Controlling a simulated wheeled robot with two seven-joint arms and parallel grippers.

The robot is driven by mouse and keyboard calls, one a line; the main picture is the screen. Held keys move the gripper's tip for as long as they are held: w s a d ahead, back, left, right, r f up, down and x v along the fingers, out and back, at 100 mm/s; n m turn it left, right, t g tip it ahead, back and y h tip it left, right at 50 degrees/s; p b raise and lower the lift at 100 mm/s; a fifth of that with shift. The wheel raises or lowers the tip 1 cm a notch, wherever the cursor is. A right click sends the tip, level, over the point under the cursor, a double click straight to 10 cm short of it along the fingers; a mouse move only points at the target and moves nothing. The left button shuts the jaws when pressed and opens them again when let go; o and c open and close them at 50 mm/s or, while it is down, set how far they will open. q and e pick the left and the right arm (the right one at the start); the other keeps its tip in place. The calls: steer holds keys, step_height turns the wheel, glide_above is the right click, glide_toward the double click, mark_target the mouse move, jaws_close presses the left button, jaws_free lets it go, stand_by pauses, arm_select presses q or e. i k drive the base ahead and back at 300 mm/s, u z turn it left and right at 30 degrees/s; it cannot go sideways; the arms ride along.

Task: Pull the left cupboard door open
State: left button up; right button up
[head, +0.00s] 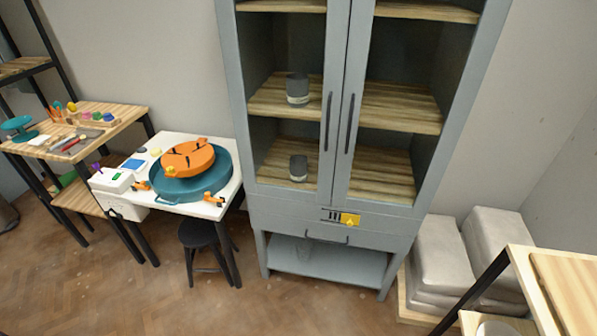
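The grey cupboard (255,205) stands in the middle of the head view. Its left door (337,60) has a glass pane and a dark vertical handle (328,120) near the centre seam. The right door (362,60) has a matching dark handle (350,123) beside it. Both doors look shut. Behind the left pane, a dark cup (298,88) stands on the middle shelf and another dark cup (298,168) on the shelf below. Neither of my grippers shows in this view.
A wooden table (570,285) fills the lower right corner. The floor (200,300) in front is clear.

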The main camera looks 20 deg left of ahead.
mark_target(338, 10)
steer(key=k, duration=0.5)
steer(key=u, duration=0.7)
steer(key=i, duration=0.8)
steer(key=z, duration=1.85)
